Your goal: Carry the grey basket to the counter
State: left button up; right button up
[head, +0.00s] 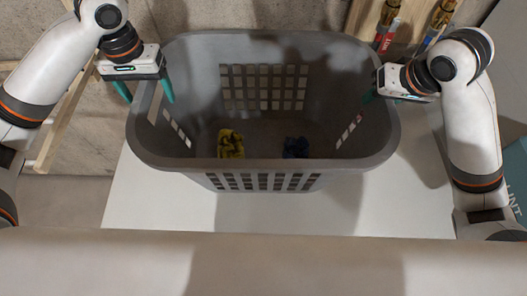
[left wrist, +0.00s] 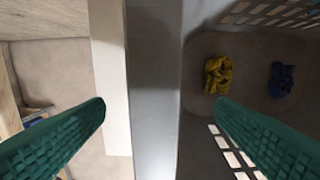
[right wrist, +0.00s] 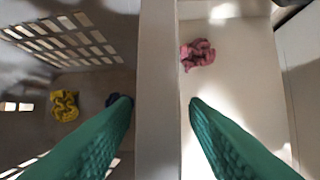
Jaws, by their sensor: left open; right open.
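The grey basket (head: 260,165) stands upright on a white surface (head: 400,215) in the head view. A yellow cloth (head: 231,144) and a dark blue cloth (head: 296,147) lie inside it. My left gripper (head: 142,92) is open at the basket's left side, its green fingers on either side of the rim. In the left wrist view the rim (left wrist: 155,90) runs between the two fingers. My right gripper (head: 382,92) is open at the right side. In the right wrist view the rim (right wrist: 157,100) passes between its fingers. Whether any finger touches the rim I cannot tell.
In the right wrist view a pink cloth (right wrist: 198,53) lies outside the basket. Red and wooden-handled items (head: 390,35) stand behind the basket at the upper right. A teal box (head: 516,170) is at the right edge. The white surface in front of the basket is clear.

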pick_arm(q)
notch_tip(320, 180, up, 12)
dwell(0.6)
pick_arm(e)
jog(key=o, duration=0.8)
pick_arm(q)
jog(key=shift+r, duration=0.1)
pick_arm(e)
jog(key=shift+r, duration=0.1)
